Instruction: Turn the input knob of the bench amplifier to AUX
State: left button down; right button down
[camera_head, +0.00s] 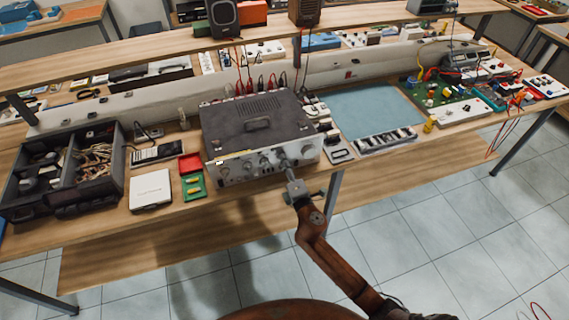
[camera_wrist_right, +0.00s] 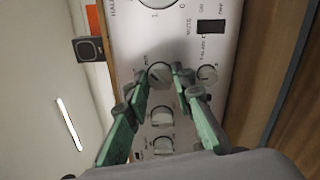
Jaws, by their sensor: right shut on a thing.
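The bench amplifier (camera_head: 228,128) is a dark-topped box with a silver front panel of knobs, standing at the front edge of the wooden bench. My right gripper (camera_head: 288,165) reaches up to the front panel from below. In the right wrist view the panel looks turned on its side, and the two green fingers of my right gripper (camera_wrist_right: 160,81) close around a small silver knob (camera_wrist_right: 159,73) with a dark pointer line. The label beside this knob is too small and partly covered to read. My left gripper is in neither view.
Other small knobs (camera_wrist_right: 162,116) sit in line with the held one, and a larger knob (camera_wrist_right: 158,3) and a black switch (camera_wrist_right: 211,26) are nearby. A dark parts box (camera_head: 62,172), a white box (camera_head: 150,189) and a blue mat (camera_head: 372,108) lie on the bench.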

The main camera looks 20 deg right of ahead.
jog(key=shift+m, duration=0.6)
jog(key=c, duration=1.7)
grip_release()
jog(key=shift+o, duration=0.2)
jog(key=s, duration=1.2)
jog(key=shift+d, duration=0.15)
